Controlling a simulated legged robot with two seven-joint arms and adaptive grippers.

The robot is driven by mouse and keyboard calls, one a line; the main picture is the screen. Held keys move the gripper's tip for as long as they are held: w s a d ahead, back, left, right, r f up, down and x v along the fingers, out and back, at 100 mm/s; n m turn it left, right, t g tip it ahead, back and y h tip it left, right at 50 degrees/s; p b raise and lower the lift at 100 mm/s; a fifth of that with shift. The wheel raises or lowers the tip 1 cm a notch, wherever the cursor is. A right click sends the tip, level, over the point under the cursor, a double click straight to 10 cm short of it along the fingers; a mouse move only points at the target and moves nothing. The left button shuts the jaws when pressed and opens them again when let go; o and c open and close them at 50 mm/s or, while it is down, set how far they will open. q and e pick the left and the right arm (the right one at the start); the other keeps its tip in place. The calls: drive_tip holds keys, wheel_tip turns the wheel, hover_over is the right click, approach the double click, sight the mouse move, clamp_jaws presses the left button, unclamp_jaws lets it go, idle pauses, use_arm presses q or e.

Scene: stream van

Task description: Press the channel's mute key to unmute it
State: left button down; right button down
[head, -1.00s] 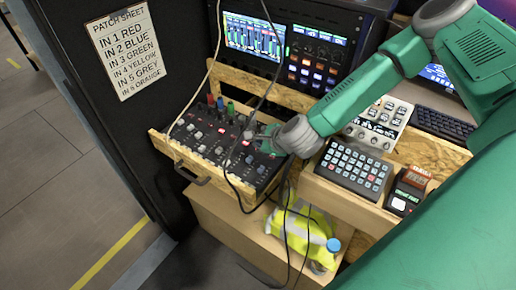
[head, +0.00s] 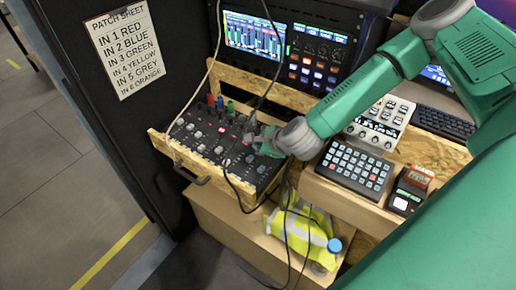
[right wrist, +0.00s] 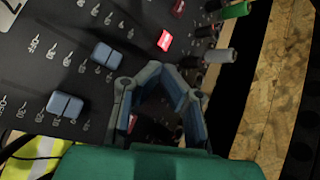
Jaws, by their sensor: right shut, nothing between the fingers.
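The black mixer (head: 190,160) sits in the wooden drawer, with rows of knobs, small keys and coloured plugs along its back. In the right wrist view its panel (right wrist: 75,75) shows blue-grey caps, a brightly lit red key (right wrist: 165,40) just beyond my fingers, and a dimmer red key (right wrist: 131,121) partly behind them. My right gripper (head: 256,140) is over the right part of the mixer. In the right wrist view its fingers (right wrist: 157,72) are shut and empty, tips close to the panel; contact cannot be told. My left gripper is not in view.
Dark cables (head: 246,105) hang across the mixer beside my gripper. A button pad (head: 353,168) and a pale knob unit (head: 380,124) stand to the right. A rack with a screen (head: 254,37) is behind. A yellow vest (head: 300,235) lies below.

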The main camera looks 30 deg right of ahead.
drive_tip(key=shift+f, duration=0.25)
drive_tip(key=shift+r, duration=0.1)
drive_tip(key=shift+r+p, duration=0.4)
drive_tip(key=shift+r, duration=0.25)
wheel_tip(320, 180, up, 6)
drive_tip(key=p, duration=0.4)
drive_tip(key=shift+r+p, duration=0.1)
drive_tip(key=shift+p, duration=0.3)
idle(0.3)
